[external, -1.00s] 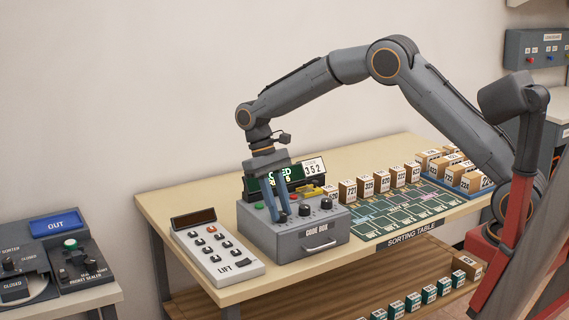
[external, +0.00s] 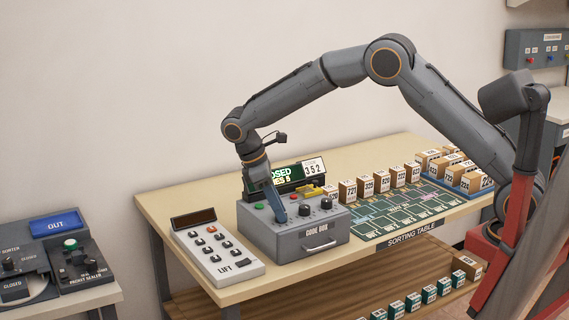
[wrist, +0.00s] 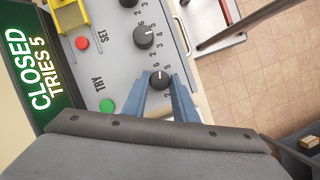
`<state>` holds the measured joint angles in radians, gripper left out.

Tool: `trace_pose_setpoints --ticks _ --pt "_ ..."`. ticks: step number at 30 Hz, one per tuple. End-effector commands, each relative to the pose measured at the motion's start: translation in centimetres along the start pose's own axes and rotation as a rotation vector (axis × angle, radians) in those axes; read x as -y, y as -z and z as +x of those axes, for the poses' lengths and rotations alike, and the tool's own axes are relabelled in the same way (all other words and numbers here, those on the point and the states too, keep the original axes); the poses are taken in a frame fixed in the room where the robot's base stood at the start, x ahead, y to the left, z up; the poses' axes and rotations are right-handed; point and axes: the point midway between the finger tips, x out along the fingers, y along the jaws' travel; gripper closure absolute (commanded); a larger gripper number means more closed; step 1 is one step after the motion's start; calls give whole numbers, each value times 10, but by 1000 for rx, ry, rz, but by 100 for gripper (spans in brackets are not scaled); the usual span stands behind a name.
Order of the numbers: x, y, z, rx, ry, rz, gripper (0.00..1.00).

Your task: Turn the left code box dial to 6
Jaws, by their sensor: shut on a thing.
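The grey code box (external: 285,236) stands on the sorting table, with dials, buttons and a front drawer handle. Its left dial (wrist: 160,78) is a dark knob with a pale mark, ringed by small numbers; a 6 and a 5 show near its upper side in the wrist view. I cannot tell exactly which number the mark meets. My gripper (wrist: 162,84) is shut on this dial, one blue finger on each side. In the external view the fingers (external: 277,208) point down and hide the dial. The middle dial (external: 305,210) and right dial (external: 326,203) are free.
A sign (wrist: 42,75) behind the box reads CLOSED, TRIES 5. A red button (wrist: 82,43) and a green button (wrist: 107,105) lie near my fingers. The LIFT keypad (external: 217,254) is to the left; numbered boxes (external: 367,185) and a green mat stand to the right.

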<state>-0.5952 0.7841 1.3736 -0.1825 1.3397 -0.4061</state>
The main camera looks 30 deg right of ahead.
Motion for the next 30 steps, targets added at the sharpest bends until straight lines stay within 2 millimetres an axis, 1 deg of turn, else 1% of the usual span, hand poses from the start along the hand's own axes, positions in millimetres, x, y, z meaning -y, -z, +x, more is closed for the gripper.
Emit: trace_pose_setpoints --ticks 9,25,26,28,30 --pt "1 0 0 0 -44 -105 97" --pt "1 0 0 0 -50 -122 97" --pt "1 0 0 0 -50 -122 70" --pt "1 0 0 0 -50 -122 58" --pt "1 0 0 0 -50 -122 56"
